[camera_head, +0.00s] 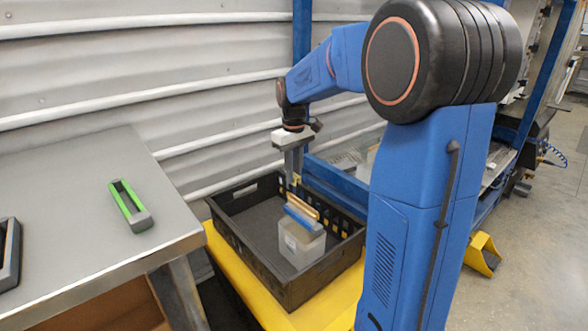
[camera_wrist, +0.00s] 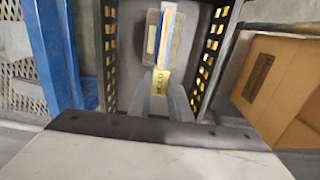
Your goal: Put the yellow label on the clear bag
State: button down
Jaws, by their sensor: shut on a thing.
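My gripper (camera_head: 294,180) is above the black crate and shut on the yellow label (camera_head: 297,178). In the wrist view the label (camera_wrist: 161,80), with dark print, sticks out between the fingertips (camera_wrist: 160,85). A clear, whitish, box-shaped thing (camera_head: 301,247), probably the clear bag, stands in the crate. A blue piece and a tan piece lie along its top. It also shows in the wrist view (camera_wrist: 150,50), beyond the fingertips, with a pale patch. The label appears apart from it; the exact gap is hard to judge.
The black crate (camera_head: 242,247) has raised slotted walls around the bag and sits on a yellow surface (camera_head: 345,300). A grey table (camera_head: 75,200) at left holds a green-and-grey tool (camera_head: 130,206). A cardboard box (camera_wrist: 285,90) is right of the crate in the wrist view.

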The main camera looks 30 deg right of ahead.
aim_at(294, 200)
jog(key=shift+f, duration=3.65)
jog(key=c, duration=1)
grip_release()
jog(key=shift+r, duration=3.45)
jog(key=shift+s+a, duration=0.1)
jog(key=shift+s, duration=0.05)
